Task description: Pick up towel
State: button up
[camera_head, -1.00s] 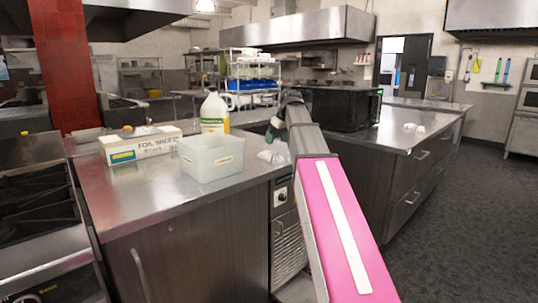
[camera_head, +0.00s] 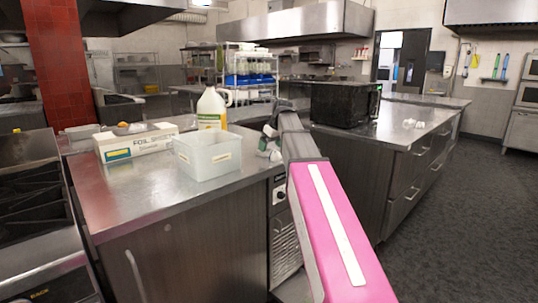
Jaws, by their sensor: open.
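A small pale crumpled thing, perhaps the towel (camera_head: 275,155), lies at the right edge of the left steel counter (camera_head: 150,205), beside the clear bin. Only part of it shows, and its shape is hard to tell. My pink arm reaches forward to it from the lower right. My gripper (camera_head: 267,143) is small and partly hidden at the arm's far end, right at the pale thing. It is open; whether it touches the pale thing cannot be told. A second small white crumpled thing (camera_head: 411,124) lies on the right counter, apart from my gripper.
The clear plastic bin (camera_head: 207,157) stands just left of my gripper, with a white jug (camera_head: 211,108) behind and a foil box (camera_head: 135,142) further left. A black microwave (camera_head: 343,104) stands on the right counter. The floor (camera_head: 450,215) at right is clear.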

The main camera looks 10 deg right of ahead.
aim_at(269, 149)
jog(key=x, duration=0.3)
jog(key=shift+w+f, duration=0.1)
jog(key=shift+f, duration=0.1)
jog(key=c, duration=1.1)
notch_tip(269, 149, up, 10)
jog(key=shift+r, duration=0.1)
jog(key=shift+o, duration=1.1)
jog(key=shift+c, duration=0.3)
